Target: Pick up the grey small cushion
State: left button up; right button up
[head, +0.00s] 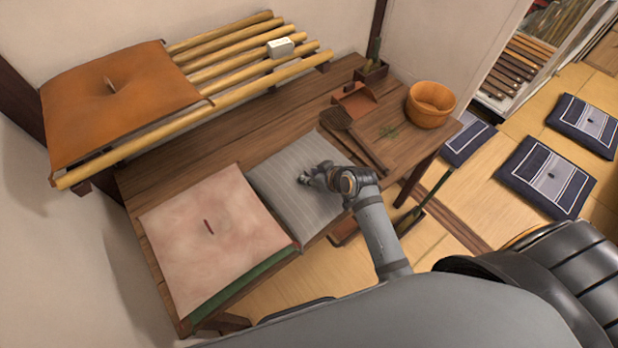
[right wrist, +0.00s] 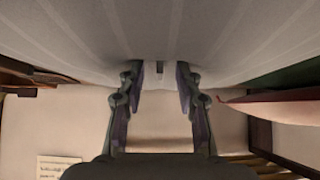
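The grey small cushion (head: 283,191) has faint stripes and lies flat on the low wooden table (head: 215,131), right of a pink cushion (head: 212,236). My right gripper (head: 305,179) is over the middle of the grey cushion and covers part of it. In the right wrist view the grey cushion (right wrist: 230,35) fills the top. There the two fingers of my right gripper (right wrist: 160,76) stand apart, with a small dark tab (right wrist: 159,68) of the cushion between their tips. I cannot tell whether the fingertips touch the cloth. My left gripper is not in view.
An orange cushion (head: 115,95) lies on a slatted bamboo rack (head: 225,60) with a small white block (head: 280,47). A wooden bucket (head: 430,104), a dustpan (head: 355,100) and a brush-like tool (head: 337,118) are at the table's right end. Blue cushions (head: 545,176) lie on the floor.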

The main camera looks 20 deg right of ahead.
jog(key=shift+w+f, duration=0.25)
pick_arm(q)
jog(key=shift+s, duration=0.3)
pick_arm(e)
grip_shut()
jog(key=shift+r, duration=0.2)
